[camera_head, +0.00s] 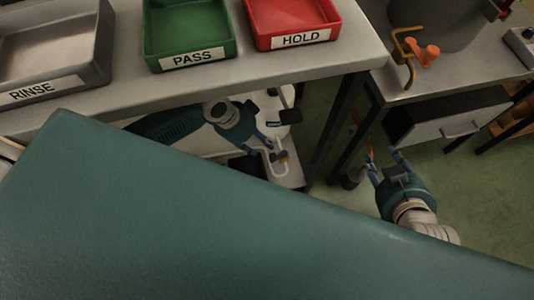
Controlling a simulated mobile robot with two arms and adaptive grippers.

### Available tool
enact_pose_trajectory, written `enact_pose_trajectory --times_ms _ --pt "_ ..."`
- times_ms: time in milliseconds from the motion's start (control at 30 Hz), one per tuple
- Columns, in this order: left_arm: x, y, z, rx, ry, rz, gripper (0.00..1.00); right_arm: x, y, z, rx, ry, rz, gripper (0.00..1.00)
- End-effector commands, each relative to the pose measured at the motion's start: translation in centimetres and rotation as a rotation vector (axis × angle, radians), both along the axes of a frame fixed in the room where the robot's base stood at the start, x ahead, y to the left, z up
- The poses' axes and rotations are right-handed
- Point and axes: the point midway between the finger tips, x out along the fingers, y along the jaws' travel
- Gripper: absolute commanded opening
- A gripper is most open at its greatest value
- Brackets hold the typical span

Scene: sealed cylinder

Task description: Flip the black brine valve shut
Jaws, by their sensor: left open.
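My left gripper (272,142) reaches in from the left below the bench edge. It is open, beside a white body (270,104) with a small dark label. A dark piece (290,95) sits at the right of that body; I cannot tell whether it is the black brine valve. My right gripper (383,162) is open and empty, to the right, above the floor.
On the bench (215,75) above stand a grey RINSE tray (80,75), a green PASS tray (228,45) and a red HOLD tray (330,20). The bench edge overhangs the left arm. A side table (470,75) with a drawer stands right. A teal surface hides the lower view.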

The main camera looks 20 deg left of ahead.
Motion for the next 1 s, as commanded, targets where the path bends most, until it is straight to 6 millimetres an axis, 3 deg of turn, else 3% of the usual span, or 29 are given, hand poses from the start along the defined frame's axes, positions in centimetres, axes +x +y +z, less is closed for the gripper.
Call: enact_pose_trajectory --times_ms 167,367,700,1000 --pt "-0.2 -0.4 -0.2 0.000 0.001 -0.030 0.40 0.2 0.1 0.9 0.007 -0.036 0.002 0.40" --pt "0.0 -0.8 -1.5 -0.001 0.002 -0.027 0.40 2.1 0.9 3.0 0.034 -0.152 0.010 0.40" --pt "0.6 -1.9 -4.5 -0.001 0.001 -0.026 0.40 5.5 2.6 9.5 0.108 -0.455 0.030 0.40" --pt "1.1 -2.8 -7.0 0.000 0.000 -0.025 0.40 6.4 3.7 15.9 0.177 -0.732 0.047 0.40"
